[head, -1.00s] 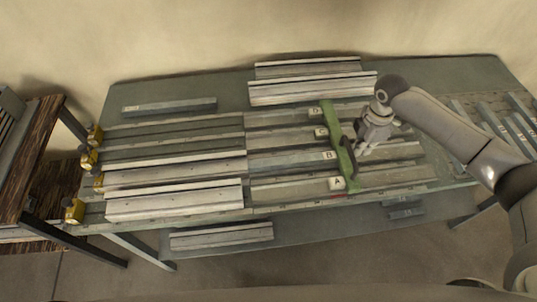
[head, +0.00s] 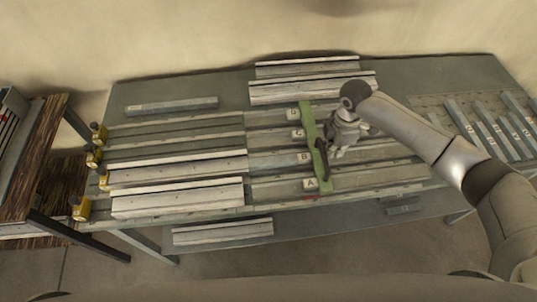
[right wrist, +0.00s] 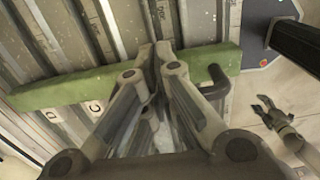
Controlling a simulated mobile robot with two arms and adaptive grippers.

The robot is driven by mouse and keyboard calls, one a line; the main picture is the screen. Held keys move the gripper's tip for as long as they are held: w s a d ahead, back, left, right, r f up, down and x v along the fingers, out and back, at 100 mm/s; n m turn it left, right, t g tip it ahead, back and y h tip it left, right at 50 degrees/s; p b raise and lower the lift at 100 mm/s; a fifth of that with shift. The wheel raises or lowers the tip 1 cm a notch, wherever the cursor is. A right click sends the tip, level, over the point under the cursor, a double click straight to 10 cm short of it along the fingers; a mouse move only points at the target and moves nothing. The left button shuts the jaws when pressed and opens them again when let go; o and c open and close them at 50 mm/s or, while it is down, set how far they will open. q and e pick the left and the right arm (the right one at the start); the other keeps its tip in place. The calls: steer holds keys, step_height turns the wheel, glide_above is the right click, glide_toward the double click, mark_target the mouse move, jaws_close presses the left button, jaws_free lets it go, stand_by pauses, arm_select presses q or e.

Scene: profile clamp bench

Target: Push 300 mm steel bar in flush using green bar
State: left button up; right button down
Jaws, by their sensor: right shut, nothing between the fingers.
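The green bar (head: 323,172) lies across several parallel lanes on the bench in the head view, and it spans the right wrist view (right wrist: 75,90). White tags A (head: 310,184), B (head: 304,157), C (head: 298,133) and D (head: 293,113) sit along its left side. Steel bars run left from there in the lanes; I cannot tell which is the 300 mm one. My right gripper (head: 332,146) is shut and empty at the green bar's right side; its fingertips (right wrist: 163,50) overlap the bar in the wrist view. My left gripper (right wrist: 266,108) appears open and empty, beyond the bench.
Yellow blocks (head: 82,209) stand at the left lane ends. Light profiles (head: 310,88) lie at the back, and a grey bar (head: 171,106) at back left. Several steel bars (head: 487,137) lie at the right. A wooden-topped stand (head: 38,165) is left of the bench.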

steer(key=s+a+p, duration=0.1)
steer(key=a+p, duration=0.1)
steer(key=a, duration=1.2)
steer(key=shift+a, duration=0.3)
stand_by(0.4)
steer(key=shift+s+a, duration=0.1)
steer(key=shift+a, duration=0.35)
stand_by(0.4)
steer(key=shift+d+p, duration=0.1)
steer(key=shift+p, duration=0.25)
step_height(320, 180, up, 7)
steer(key=d+p, duration=0.1)
steer(key=p, duration=0.1)
steer(key=shift+d+p, duration=0.2)
steer(key=shift+p, duration=0.15)
stand_by(0.7)
